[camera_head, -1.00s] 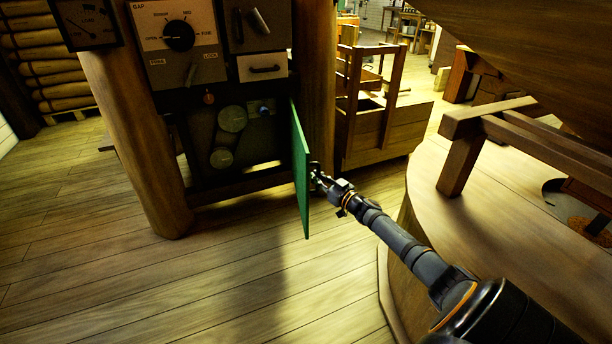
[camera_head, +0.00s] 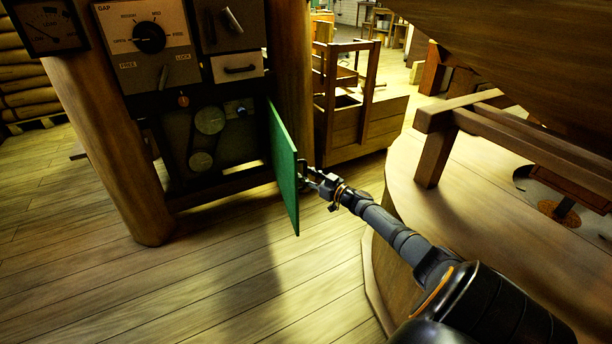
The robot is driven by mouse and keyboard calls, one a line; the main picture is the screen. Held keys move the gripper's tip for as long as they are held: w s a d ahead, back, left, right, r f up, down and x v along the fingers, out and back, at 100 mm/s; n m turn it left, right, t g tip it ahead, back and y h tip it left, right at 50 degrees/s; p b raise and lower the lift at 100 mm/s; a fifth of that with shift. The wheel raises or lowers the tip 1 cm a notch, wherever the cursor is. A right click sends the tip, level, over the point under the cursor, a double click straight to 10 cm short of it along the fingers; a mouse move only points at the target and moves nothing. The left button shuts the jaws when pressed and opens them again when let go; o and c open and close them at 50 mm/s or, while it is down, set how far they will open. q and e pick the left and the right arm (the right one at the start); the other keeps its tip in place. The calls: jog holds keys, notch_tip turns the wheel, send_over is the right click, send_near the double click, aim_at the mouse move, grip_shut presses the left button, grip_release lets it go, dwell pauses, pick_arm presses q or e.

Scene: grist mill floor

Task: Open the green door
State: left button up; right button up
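The green door (camera_head: 284,168) stands swung wide open from the dark cabinet, hinged on the cabinet's right side beside a wooden post. Its face shows at a steep angle. The cabinet opening (camera_head: 212,140) shows round pulleys inside. My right gripper (camera_head: 306,178) is at the door's right-hand side, near its handle, which is small and dark. The gripper's fingers are too small and dark to tell whether they are closed on the handle. My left gripper is not in view.
A round wooden platform (camera_head: 400,217) with a beam frame (camera_head: 440,150) stands close on the right, beside my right arm. A wooden bin (camera_head: 360,128) stands behind the door. A thick post (camera_head: 112,150) is at the left. The plank floor (camera_head: 200,285) in front is clear.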

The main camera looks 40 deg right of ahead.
jog(key=s, duration=0.7)
jog(key=shift+s+d, duration=0.2)
jog(key=shift+d, duration=0.2)
dwell(0.5)
